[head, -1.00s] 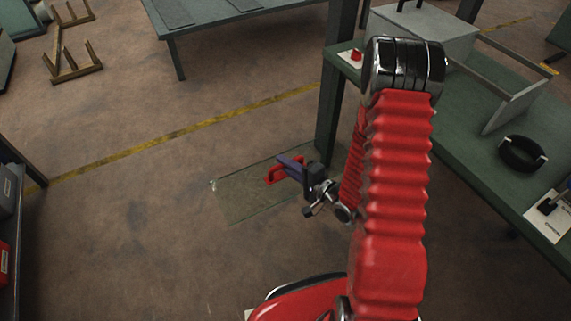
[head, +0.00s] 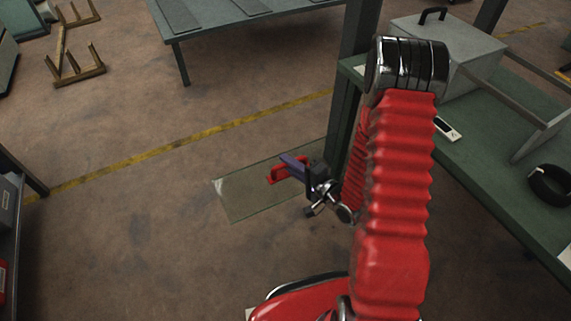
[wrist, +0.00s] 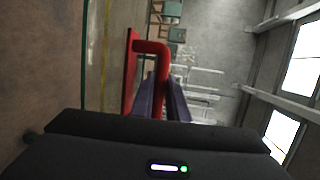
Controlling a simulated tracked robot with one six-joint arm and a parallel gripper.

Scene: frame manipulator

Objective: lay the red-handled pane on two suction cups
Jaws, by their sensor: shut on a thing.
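The clear glass pane (head: 250,198) with its red handle (head: 275,176) hangs in front of my arm in the head view, roughly flat, with the floor visible through it. My gripper (head: 291,164) is shut on the red handle. In the wrist view the red handle (wrist: 151,47) passes between the two purple-grey fingers of my gripper (wrist: 160,95). The pane's right part is hidden behind my arm and a green post. I cannot make out the suction cups in these frames.
A green bench (head: 480,190) at the right carries a grey box (head: 447,55) and a black ring (head: 548,185). A green post (head: 345,110) stands close to the pane. Another green table (head: 230,32) is at the back. Wooden frames (head: 75,65) stand at the upper left.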

